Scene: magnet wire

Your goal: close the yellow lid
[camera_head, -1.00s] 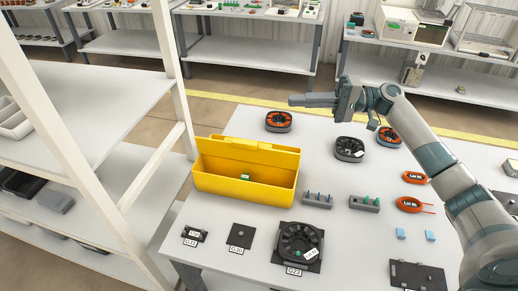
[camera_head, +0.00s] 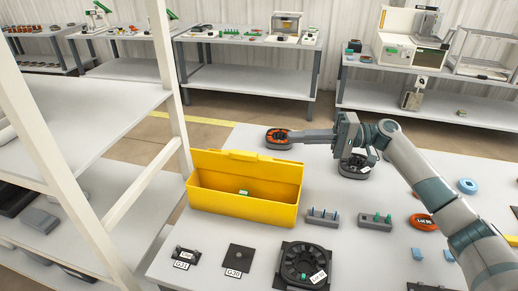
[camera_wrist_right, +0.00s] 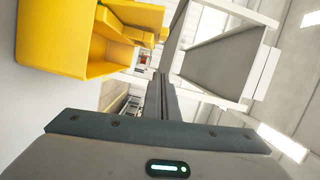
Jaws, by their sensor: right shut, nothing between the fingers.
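The yellow box (camera_head: 240,207) stands on the white table with its yellow lid (camera_head: 247,162) raised upright along the back edge. A small green piece (camera_head: 243,192) shows inside the box. My right gripper (camera_head: 303,135) is shut and empty. In the head view its fingers point left, to the right of and behind the raised lid, apart from it. In the right wrist view the shut fingers (camera_wrist_right: 160,95) point ahead, with the yellow box (camera_wrist_right: 75,45) at the upper left. My left gripper does not show.
A round orange and black part (camera_head: 278,138) lies close to my right fingertips. A black fan part (camera_head: 304,264), two peg holders (camera_head: 323,217) and an orange coil (camera_head: 423,222) lie on the table. A white shelf post (camera_head: 165,80) rises left of the box.

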